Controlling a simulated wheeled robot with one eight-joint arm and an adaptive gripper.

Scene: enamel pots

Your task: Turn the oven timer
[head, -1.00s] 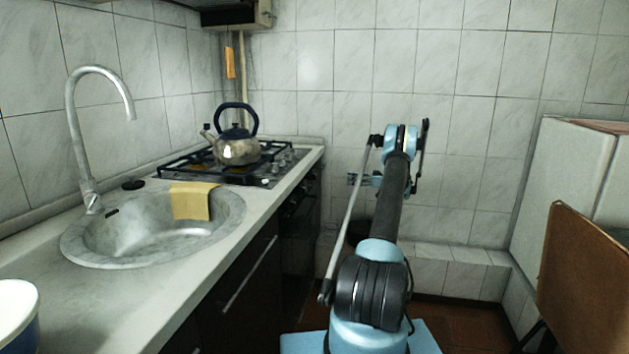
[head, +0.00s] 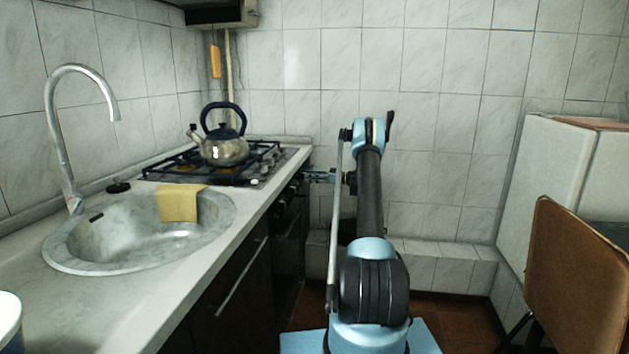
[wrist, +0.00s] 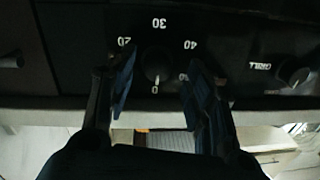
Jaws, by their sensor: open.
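The oven timer is a round dark knob (wrist: 157,66) on a black panel, ringed by white numbers, with 0, 20, 30 and 40 readable. In the wrist view it appears between the two open fingers of my gripper (wrist: 162,88). A pale mark on the knob points at the 0. I cannot tell whether the fingers touch the knob. In the head view my gripper (head: 318,175) reaches left to the oven front (head: 292,222) below the hob, and the knob itself is too small to make out there.
A second knob (wrist: 294,73) marked GRILL sits to the right in the wrist view, and part of another knob (wrist: 12,60) shows at the left edge. A kettle (head: 224,150) stands on the hob above. A brown chair (head: 575,270) stands at the right.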

